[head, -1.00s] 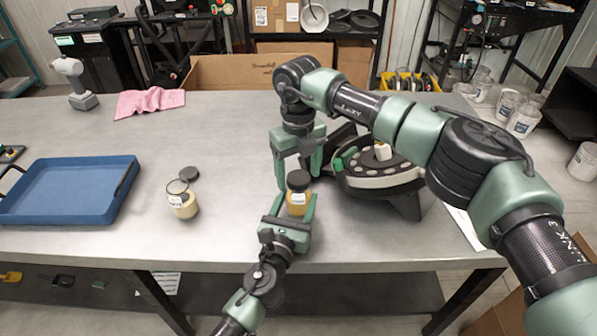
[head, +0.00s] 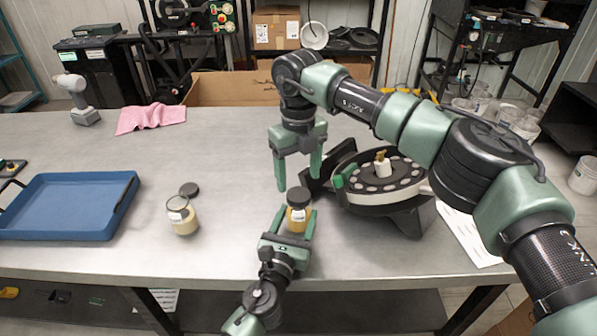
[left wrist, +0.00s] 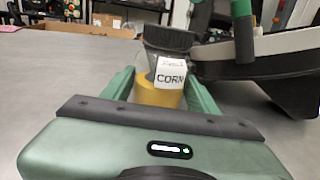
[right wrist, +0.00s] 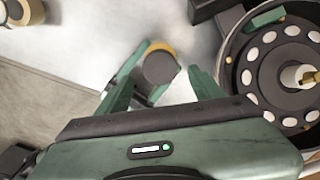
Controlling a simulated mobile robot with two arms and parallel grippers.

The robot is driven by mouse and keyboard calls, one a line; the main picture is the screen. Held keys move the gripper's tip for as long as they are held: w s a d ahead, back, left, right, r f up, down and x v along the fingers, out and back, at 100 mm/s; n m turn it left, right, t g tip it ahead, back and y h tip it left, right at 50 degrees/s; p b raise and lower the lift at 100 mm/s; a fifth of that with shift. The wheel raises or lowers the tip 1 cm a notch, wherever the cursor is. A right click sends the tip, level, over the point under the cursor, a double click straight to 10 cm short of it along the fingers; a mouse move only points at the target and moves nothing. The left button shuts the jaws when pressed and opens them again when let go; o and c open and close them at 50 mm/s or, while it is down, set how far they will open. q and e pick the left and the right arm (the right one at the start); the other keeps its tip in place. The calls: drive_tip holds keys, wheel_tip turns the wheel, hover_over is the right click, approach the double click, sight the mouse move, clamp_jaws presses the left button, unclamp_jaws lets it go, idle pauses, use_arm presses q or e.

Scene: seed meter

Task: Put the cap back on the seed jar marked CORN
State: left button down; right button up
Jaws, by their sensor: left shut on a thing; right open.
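The CORN jar (left wrist: 157,92), with yellow contents and a white label, stands upright at the table's front, also in the head view (head: 297,222). A dark cap (head: 298,196) sits on its mouth; it also shows in the left wrist view (left wrist: 168,38) and the right wrist view (right wrist: 160,69). Whether it is fully threaded I cannot tell. My left gripper (head: 294,229) is shut around the jar's body from the front. My right gripper (head: 298,176) is open and empty, pointing down just above the cap, apart from it.
A second jar (head: 183,221) stands open to the left, with a dark cap (head: 189,189) lying behind it. A blue tray (head: 62,226) is at far left. The round seed meter (head: 392,197) stands close on the right. A pink cloth (head: 150,117) lies at the back.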

sight(299, 194)
wheel_tip(299, 194, up, 3)
drive_tip(key=n, duration=0.7)
drive_tip(key=shift+r, duration=0.2)
drive_tip(key=shift+f, duration=4.05)
drive_tip(key=c, duration=1.5)
drive_tip(key=o, duration=1.6)
drive_tip(key=shift+o, duration=0.2)
drive_tip(key=shift+r, duration=0.1)
